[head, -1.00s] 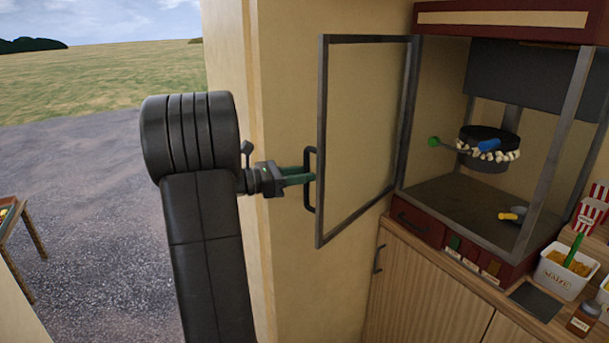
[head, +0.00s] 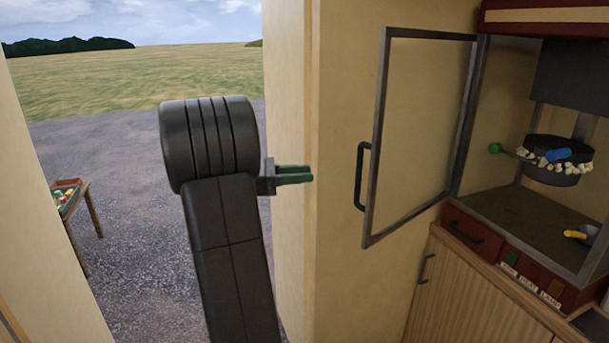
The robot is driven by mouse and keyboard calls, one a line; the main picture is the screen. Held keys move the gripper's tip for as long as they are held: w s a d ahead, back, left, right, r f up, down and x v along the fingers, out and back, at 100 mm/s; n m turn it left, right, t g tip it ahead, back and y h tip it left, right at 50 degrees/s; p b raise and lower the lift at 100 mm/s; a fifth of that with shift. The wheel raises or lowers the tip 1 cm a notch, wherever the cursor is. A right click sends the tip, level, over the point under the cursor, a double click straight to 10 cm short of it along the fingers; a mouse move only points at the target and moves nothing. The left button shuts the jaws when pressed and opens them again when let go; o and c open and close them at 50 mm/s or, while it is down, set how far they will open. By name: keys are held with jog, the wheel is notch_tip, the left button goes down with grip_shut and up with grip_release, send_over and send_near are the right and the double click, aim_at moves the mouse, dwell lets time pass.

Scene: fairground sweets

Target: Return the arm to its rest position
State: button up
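My gripper (head: 311,174) is in the middle of the head view, its two green fingers pointing right. A narrow gap shows between the fingers, and nothing is held. My dark arm (head: 225,230) rises from the bottom and bends at a thick ribbed joint just left of the gripper. The fingertips are in front of the pale wall edge in the picture, apart from the black door handle (head: 361,176) to their right.
The glass door (head: 376,140) of the popcorn machine stands open, right of my gripper. Inside are a kettle (head: 552,174) with popcorn and a yellow-handled scoop (head: 576,234). A wooden cupboard (head: 450,290) is below. Open doorway and gravel lie left, with a small table (head: 88,210) outside.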

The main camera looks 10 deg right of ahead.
aim_at(357, 179)
jog(key=d+p, duration=0.3)
jog(key=d, duration=1.1)
jog(key=shift+s, duration=0.1)
